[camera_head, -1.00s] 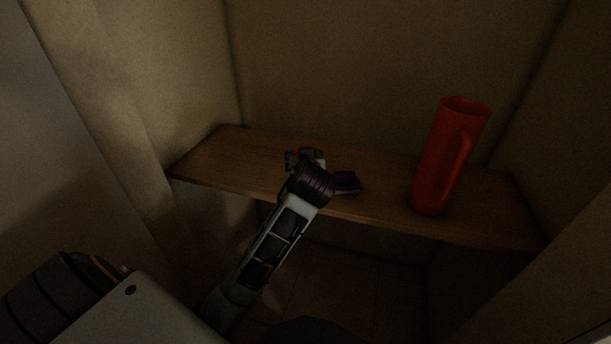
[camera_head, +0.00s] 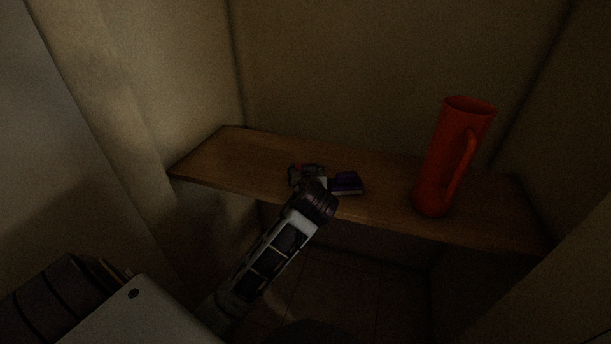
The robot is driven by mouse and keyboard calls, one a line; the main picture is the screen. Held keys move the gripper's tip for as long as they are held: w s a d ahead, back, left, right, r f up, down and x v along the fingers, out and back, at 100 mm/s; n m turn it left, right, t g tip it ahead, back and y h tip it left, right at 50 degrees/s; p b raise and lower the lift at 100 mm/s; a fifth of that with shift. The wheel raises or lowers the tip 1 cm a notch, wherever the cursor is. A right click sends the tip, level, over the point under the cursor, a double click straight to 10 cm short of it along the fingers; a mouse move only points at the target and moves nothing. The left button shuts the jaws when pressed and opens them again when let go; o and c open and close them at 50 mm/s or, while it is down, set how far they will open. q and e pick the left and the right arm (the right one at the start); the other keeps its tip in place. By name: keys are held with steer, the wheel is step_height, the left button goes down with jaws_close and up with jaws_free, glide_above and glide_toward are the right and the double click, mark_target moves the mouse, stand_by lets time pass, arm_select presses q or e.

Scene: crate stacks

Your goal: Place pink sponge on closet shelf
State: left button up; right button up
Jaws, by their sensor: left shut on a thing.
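My left gripper (camera_head: 307,176) is over the front middle part of the wooden closet shelf (camera_head: 230,152). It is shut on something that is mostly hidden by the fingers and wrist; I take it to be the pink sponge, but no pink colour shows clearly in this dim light. I cannot tell whether the held thing touches the shelf. My right gripper is not in view.
A tall red pitcher (camera_head: 436,165) with its handle to the right stands upright on the right part of the shelf. Closet walls close in at the back, left (camera_head: 180,90) and right. The shelf's left part is bare, and there is a clear gap between block and pitcher.

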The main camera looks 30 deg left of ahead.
arm_select(q)
steer(key=shift+f, duration=0.1)
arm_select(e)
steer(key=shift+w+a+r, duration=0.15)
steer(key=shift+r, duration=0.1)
arm_select(q)
steer(key=shift+f, duration=0.15)
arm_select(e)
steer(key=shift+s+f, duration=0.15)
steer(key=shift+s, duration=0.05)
arm_select(q)
steer(key=o, duration=0.8)
steer(key=shift+o, duration=0.2)
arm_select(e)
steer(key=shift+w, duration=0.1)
